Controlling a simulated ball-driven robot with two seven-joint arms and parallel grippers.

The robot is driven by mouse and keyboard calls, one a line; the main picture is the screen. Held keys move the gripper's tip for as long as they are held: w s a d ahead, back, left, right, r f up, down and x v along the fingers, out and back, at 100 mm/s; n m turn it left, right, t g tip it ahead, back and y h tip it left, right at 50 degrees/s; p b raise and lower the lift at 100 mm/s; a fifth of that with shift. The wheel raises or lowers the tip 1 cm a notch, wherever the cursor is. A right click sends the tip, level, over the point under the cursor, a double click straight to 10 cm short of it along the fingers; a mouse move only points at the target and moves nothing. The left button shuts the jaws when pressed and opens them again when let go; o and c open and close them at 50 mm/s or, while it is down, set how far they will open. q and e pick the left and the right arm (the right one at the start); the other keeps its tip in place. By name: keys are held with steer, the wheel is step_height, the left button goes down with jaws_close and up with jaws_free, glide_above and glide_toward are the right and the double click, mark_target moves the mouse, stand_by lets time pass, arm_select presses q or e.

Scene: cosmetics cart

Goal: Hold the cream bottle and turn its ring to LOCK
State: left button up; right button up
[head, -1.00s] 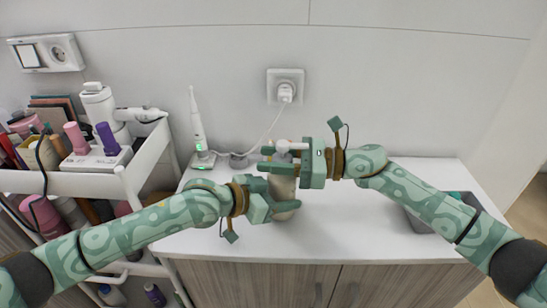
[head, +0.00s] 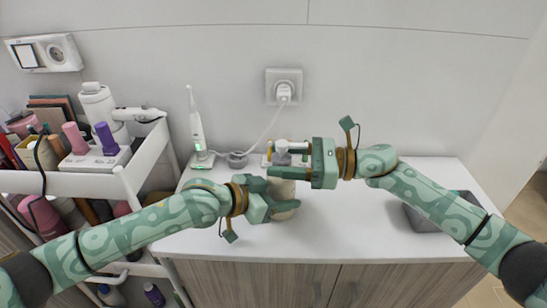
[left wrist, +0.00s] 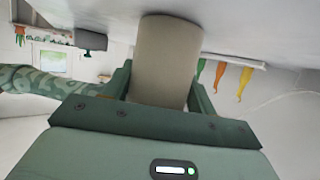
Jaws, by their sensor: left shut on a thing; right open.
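The cream bottle (head: 284,190) stands on the white counter (head: 350,225) in the head view, largely covered by both grippers. Its beige body (left wrist: 166,60) shows plainly in the left wrist view. My left gripper (head: 285,201) is shut on the body, with a finger on each side. My right gripper (head: 285,161) is open at the bottle's upper end, above my left one, its fingers pointing left. A white top piece (head: 281,146) shows near these fingers. The ring and its markings cannot be made out, and I cannot tell whether the right fingers touch it.
An electric toothbrush (head: 196,125) stands on its charger behind left, its cable running to the wall socket (head: 284,87). A white cart (head: 75,183) with cosmetics stands at the left. A grey bin (head: 420,222) sits at the counter's right. The front middle counter is clear.

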steer(key=d, duration=0.9)
steer(key=shift+s+d, duration=0.35)
steer(key=shift+d, duration=0.05)
arm_select(q)
steer(key=o, duration=1.3)
